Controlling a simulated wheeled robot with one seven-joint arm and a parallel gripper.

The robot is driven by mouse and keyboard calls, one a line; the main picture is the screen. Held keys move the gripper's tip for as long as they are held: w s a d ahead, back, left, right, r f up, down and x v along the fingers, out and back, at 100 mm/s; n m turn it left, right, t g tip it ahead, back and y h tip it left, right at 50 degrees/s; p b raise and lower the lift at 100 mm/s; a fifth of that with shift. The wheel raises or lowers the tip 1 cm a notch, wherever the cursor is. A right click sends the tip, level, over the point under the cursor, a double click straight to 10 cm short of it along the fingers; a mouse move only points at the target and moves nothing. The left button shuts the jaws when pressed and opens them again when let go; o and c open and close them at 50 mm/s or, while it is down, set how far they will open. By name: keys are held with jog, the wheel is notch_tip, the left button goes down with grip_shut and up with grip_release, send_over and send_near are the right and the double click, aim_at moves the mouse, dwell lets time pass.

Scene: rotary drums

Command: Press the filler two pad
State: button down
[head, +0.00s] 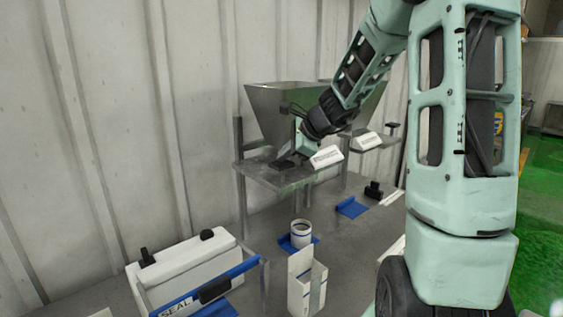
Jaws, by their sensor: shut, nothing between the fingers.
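Two filler stations with metal hoppers stand along the wall. The nearer hopper (270,108) is above a metal shelf (262,174) with a white sloped label block (326,157). A second label block (367,141) is on the farther shelf, with a black knob-like part (393,127) beside it. The label text is too small to read, so I cannot tell which is filler two. My gripper (286,158) is shut and empty, pointing down at the nearer shelf. A dark flat pad (283,165) shows right at its fingertips; I cannot tell whether they touch.
A white sealer marked SEAL (190,262) with a blue bar stands at the front left. Blue guides (351,207) lie behind. My arm hides much of the right side.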

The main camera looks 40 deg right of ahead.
aim_at(285, 163)
jog(key=shift+f+b, duration=1)
jog(key=shift+f, duration=0.1)
dwell(0.7)
jog(key=shift+r, duration=0.15)
jog(key=shift+r+p, duration=1.75)
jog(key=shift+r, duration=0.2)
notch_tip(285, 163, up, 5)
jog(key=p, duration=0.4)
